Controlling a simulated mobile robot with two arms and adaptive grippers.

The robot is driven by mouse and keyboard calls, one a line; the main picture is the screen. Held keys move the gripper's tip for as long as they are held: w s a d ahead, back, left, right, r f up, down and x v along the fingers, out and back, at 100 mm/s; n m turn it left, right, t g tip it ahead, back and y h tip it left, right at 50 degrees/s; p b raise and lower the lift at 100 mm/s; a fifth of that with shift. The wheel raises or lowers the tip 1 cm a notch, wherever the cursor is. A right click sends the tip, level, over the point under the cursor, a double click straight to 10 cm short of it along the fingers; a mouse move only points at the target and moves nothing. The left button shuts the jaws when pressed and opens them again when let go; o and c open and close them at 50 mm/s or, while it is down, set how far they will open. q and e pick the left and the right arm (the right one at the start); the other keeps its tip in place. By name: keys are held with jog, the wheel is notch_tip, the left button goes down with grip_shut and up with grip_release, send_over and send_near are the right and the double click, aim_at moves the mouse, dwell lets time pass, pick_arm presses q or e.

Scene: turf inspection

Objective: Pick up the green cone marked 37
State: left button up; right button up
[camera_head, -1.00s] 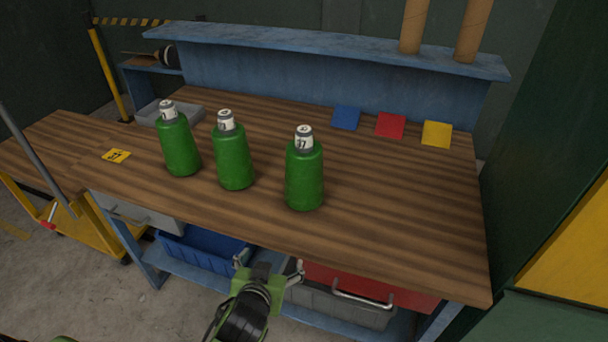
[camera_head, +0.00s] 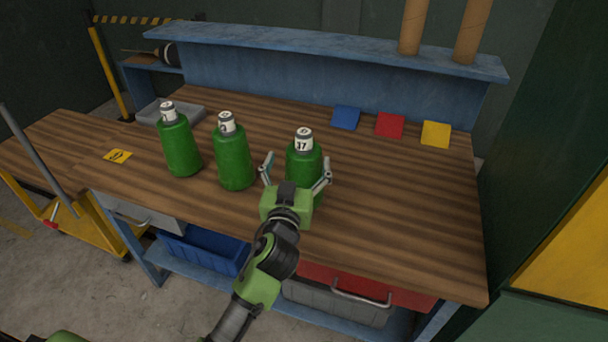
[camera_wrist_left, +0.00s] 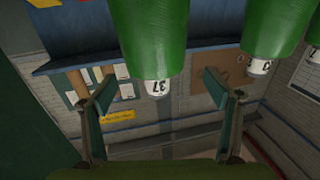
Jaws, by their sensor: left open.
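The green cone marked 37 (camera_head: 304,158) looks like a bottle-shaped green body with a white-labelled grey top. It stands upright near the front of the wooden bench. My left gripper (camera_head: 297,168) is open at its front side, one finger to each side of it; I cannot tell if they touch. In the left wrist view the cone (camera_wrist_left: 152,40) appears upside down, its label reading 37, between the spread fingers of the left gripper (camera_wrist_left: 157,85). Its lower part is hidden by the gripper in the head view. My right gripper is not in view.
Two similar green cones, a middle one (camera_head: 232,158) and a left one (camera_head: 180,148), stand to the left. Blue (camera_head: 346,117), red (camera_head: 390,125) and yellow (camera_head: 436,134) squares lie at the back. The bench's right part (camera_head: 420,210) is clear.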

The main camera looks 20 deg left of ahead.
aim_at(304, 150)
pick_arm(q)
jog(key=shift+w+a+f+p, duration=0.1)
jog(key=shift+w+f+p, duration=0.1)
jog(key=shift+w, duration=0.75)
jog(key=shift+w+d+f+p, duration=0.1)
jog(key=shift+w+p, duration=0.1)
jog(key=shift+w, duration=0.7)
jog(key=shift+w+a+f+p, duration=0.1)
jog(key=shift+w+p, duration=0.1)
jog(key=shift+w, duration=0.75)
jog(key=c, duration=2.2)
jog(key=shift+r, duration=0.15)
